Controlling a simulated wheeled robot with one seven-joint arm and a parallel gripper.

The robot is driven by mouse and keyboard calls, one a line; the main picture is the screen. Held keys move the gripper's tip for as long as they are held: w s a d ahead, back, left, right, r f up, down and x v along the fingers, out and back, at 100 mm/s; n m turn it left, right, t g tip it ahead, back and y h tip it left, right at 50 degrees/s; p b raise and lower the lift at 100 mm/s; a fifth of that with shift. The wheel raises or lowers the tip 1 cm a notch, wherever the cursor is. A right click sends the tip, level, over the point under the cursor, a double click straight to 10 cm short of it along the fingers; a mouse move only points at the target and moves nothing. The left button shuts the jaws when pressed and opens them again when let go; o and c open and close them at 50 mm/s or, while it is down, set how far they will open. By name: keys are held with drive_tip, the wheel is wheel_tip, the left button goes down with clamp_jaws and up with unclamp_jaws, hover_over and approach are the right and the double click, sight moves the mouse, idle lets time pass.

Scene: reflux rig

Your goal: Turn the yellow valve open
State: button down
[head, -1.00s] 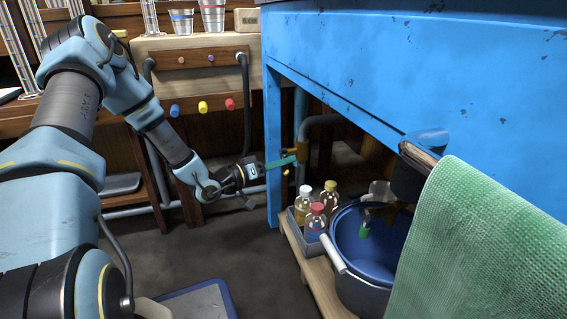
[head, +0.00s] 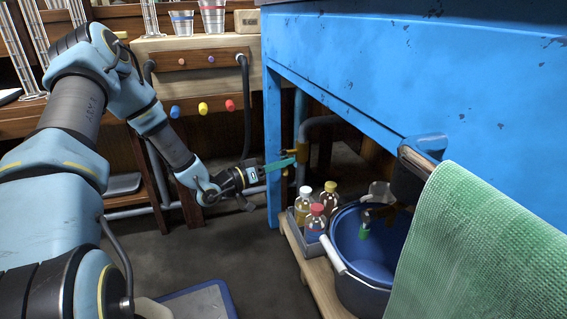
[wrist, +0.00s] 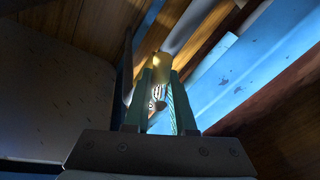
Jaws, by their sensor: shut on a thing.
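The yellow valve (head: 304,151), a brass-coloured fitting, sits on a pipe under the blue bench, behind its front leg. My gripper (head: 293,161) reaches in from the left, and its teal fingers meet the valve. In the wrist view the two teal fingers (wrist: 160,84) stand close together, with the brass valve (wrist: 156,66) at and beyond their tips. A small striped and metallic part shows between the fingers. My gripper is shut on the valve; the exact part gripped is small and partly hidden by the fingers.
The blue bench (head: 440,85) overhangs the valve, with its leg (head: 272,150) close beside my fingers. Capped bottles (head: 316,215) in a grey tray and a blue bucket (head: 352,270) stand below right. A green cloth (head: 490,240) hangs at right.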

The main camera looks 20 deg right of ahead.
drive_tip(key=shift+w+f+m+h, duration=0.1)
drive_tip(key=shift+w+m+h, duration=0.15)
drive_tip(key=shift+m, duration=0.65)
drive_tip(key=shift+w+f+m+h, duration=0.1)
drive_tip(key=shift+w+m+h, duration=0.1)
drive_tip(key=shift+m, duration=0.7)
drive_tip(key=shift+w+f+m+h, duration=0.15)
drive_tip(key=shift+m+h, duration=0.1)
drive_tip(key=shift+m, duration=0.65)
drive_tip(key=shift+r, duration=0.1)
drive_tip(key=c, duration=0.8)
unclamp_jaws()
drive_tip(key=shift+o, duration=0.2)
drive_tip(key=shift+r, duration=0.1)
